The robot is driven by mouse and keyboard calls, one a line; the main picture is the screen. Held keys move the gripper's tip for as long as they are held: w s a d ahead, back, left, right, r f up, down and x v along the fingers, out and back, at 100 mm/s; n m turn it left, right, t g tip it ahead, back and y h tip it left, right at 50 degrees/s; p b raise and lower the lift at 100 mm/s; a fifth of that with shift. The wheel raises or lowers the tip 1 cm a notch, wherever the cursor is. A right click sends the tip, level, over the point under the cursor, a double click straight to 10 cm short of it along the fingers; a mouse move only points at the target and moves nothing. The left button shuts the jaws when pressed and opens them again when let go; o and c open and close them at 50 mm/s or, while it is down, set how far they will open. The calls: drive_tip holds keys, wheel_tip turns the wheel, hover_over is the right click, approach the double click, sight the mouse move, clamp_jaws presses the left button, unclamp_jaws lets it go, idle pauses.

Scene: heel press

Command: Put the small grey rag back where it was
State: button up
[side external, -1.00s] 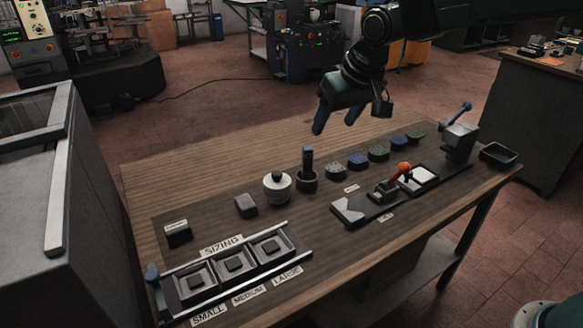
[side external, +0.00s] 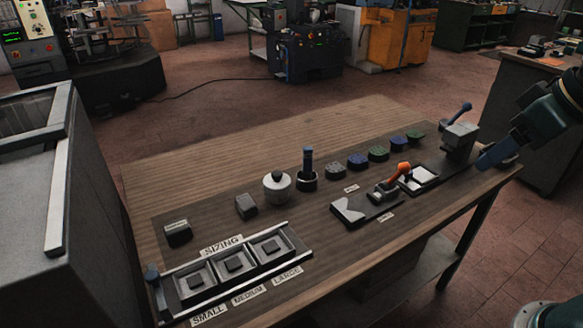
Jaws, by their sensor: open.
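A small grey block-like piece (side external: 246,206) lies on the dark work area left of the white pot; it may be the folded grey rag, but I cannot tell for certain. My gripper (side external: 492,156) is at the far right end of the bench, beside the grey clamp-like block with a blue lever. It is open, with a blue finger pointing down and left. It covers the spot where a small dark tray stood, so I cannot see what is in or under it.
A white lidded pot (side external: 277,187) and a dark cup with a blue-handled tool (side external: 307,170) stand mid-bench. Several coloured round pieces (side external: 378,153) run to the right. The orange-handled press (side external: 388,188) and sizing trays (side external: 229,265) are in front. The bench's back left is clear.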

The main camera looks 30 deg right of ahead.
drive_tip(key=s, duration=0.1)
drive_tip(key=s+f, duration=0.1)
drive_tip(key=s, duration=0.1)
drive_tip(key=s+f, duration=0.1)
drive_tip(key=s, duration=0.1)
drive_tip(key=shift+d, duration=0.35)
drive_tip(key=shift+w, duration=0.1)
idle(0.9)
